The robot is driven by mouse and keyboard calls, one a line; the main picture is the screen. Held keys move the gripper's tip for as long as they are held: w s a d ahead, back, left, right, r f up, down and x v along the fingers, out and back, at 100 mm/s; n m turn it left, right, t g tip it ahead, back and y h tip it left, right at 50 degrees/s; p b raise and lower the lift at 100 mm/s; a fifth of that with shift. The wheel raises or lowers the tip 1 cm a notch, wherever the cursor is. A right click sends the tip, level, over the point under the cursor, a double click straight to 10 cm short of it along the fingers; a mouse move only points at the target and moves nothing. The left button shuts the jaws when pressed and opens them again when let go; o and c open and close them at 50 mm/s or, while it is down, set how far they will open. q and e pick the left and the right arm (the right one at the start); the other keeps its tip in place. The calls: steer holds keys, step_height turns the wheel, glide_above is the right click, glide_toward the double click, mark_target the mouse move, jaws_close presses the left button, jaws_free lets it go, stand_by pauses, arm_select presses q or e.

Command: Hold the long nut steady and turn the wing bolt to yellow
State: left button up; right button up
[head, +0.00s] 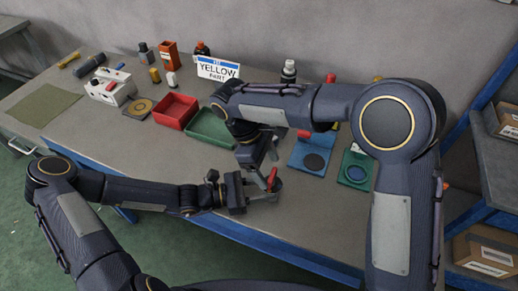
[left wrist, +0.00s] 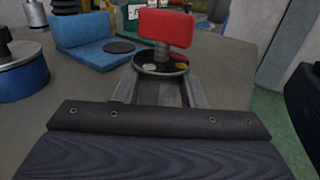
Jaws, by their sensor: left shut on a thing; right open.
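The red wing bolt (head: 271,178) stands upright near the table's front edge. In the left wrist view its flat red head (left wrist: 167,27) is above a dark round dial (left wrist: 160,68) with a pale mark and a yellow mark. My left gripper (head: 264,194) is shut around the part below the dial. The long nut itself is mostly hidden between the fingers. My right gripper (head: 262,174) is open, pointing down just beside the red head. I cannot tell whether it touches the head. A white sign (head: 219,69) reads YELLOW.
A red tray (head: 176,111) and a green tray (head: 207,127) lie behind my grippers. A blue stand (head: 311,155) and a green stand (head: 356,169) are to the right. A white block (head: 110,87) stands at the left.

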steer(key=s+v, duration=0.1)
steer(key=v, duration=0.8)
steer(key=shift+w, duration=0.5)
steer(key=shift+r, duration=0.1)
arm_select(q)
steer(key=o, duration=1.2)
